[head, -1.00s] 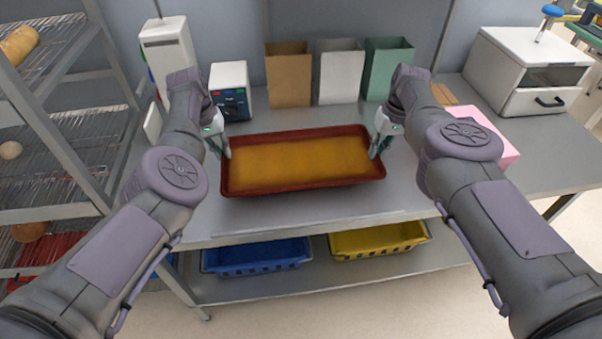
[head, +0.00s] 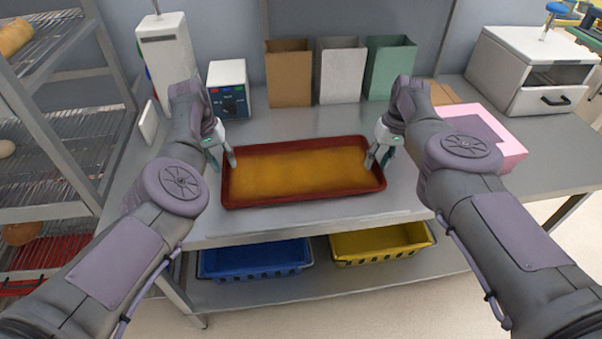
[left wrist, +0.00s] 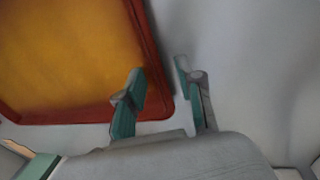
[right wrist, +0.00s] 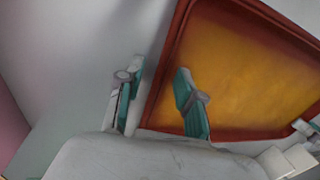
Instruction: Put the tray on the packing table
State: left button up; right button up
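The tray (head: 300,203) is dark red, rectangular and filled with an orange-yellow slab. It lies flat on the grey metal table (head: 300,225), close to the table's front edge. My left gripper (head: 222,160) is at the tray's left end. In the left wrist view its fingers (left wrist: 163,95) stand apart, one on each side of the rim near a corner. My right gripper (head: 379,160) is at the right end. In the right wrist view its fingers (right wrist: 157,92) are also apart, with the rim between them and gaps visible.
Brown, white and green bags (head: 339,72) stand behind the tray. A control box (head: 229,88) is at the back left, and a pink box (head: 485,135) is to the right. A wire rack (head: 60,150) stands at left. Blue (head: 255,258) and yellow (head: 382,243) crates sit on the shelf below.

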jog(key=shift+r, duration=0.15)
pick_arm(q)
notch_tip(320, 180, up, 12)
jog(key=a, duration=0.2)
jog(key=shift+s+f, duration=0.15)
pick_arm(e)
notch_tip(320, 180, up, 12)
jog(key=d, duration=0.2)
jog(key=shift+w+f, duration=0.15)
jog(key=shift+f, duration=0.1)
jog(key=shift+d, duration=0.1)
